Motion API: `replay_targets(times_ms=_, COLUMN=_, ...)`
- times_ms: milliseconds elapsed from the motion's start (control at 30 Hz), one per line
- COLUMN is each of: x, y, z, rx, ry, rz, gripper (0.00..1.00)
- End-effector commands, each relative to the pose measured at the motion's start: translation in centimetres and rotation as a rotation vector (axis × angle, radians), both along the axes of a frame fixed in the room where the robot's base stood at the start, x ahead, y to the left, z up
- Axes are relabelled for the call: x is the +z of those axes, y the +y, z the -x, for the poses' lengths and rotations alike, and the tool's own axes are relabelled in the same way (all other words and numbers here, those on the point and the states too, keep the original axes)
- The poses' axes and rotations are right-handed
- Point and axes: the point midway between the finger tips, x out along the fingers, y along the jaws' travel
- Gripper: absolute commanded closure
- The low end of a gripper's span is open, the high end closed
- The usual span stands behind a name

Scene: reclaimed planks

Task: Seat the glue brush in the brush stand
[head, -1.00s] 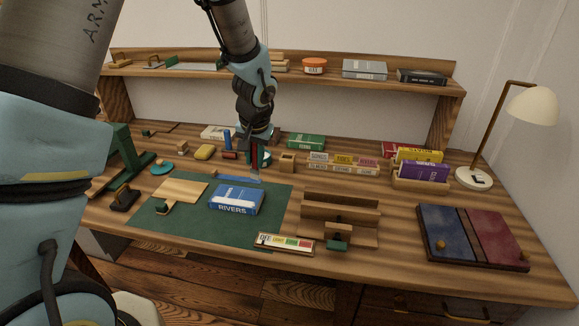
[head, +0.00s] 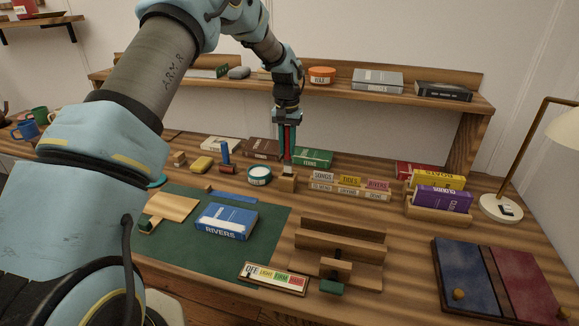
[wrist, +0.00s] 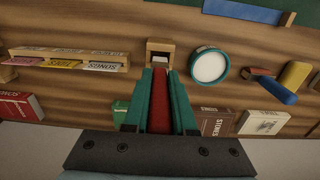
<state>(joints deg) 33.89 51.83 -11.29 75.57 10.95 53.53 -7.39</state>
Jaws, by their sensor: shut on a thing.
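My gripper (head: 287,157) is shut on the glue brush. The red handle of the glue brush (wrist: 159,100) shows between the two green fingers in the wrist view. The brush hangs roughly upright, with a pale end below the fingers. The brush stand is a small wooden block (head: 286,184) directly under my gripper; it also shows in the wrist view (wrist: 160,45). The pale end is at the stand's opening. I cannot tell how far in it is. The round teal glue pot (head: 259,175) with a white top stands just left of the stand.
A rack of labelled cards (head: 348,190) stands close right of the stand. A green book (head: 313,158) and a brown book (head: 262,148) lie behind. The shelf (head: 420,98) spans the back.

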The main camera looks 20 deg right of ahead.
Motion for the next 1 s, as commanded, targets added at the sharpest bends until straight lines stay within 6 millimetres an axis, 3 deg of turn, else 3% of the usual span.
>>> replay_targets(times_ms=500, x=-5.5, y=0.0, z=0.0, rx=-0.001, ry=-0.001, rz=-0.001, gripper=1.00)
replay_targets(times_ms=867, x=-6.1, y=0.0, z=0.0, rx=-0.001, ry=-0.002, rz=0.001, gripper=1.00)
replay_targets(times_ms=900, x=-6.0, y=0.0, z=0.0, rx=-0.001, ry=-0.002, rz=0.001, gripper=0.72)
replay_targets(times_ms=1000, x=-6.0, y=0.0, z=0.0, rx=-0.001, ry=-0.002, rz=0.001, gripper=0.61)
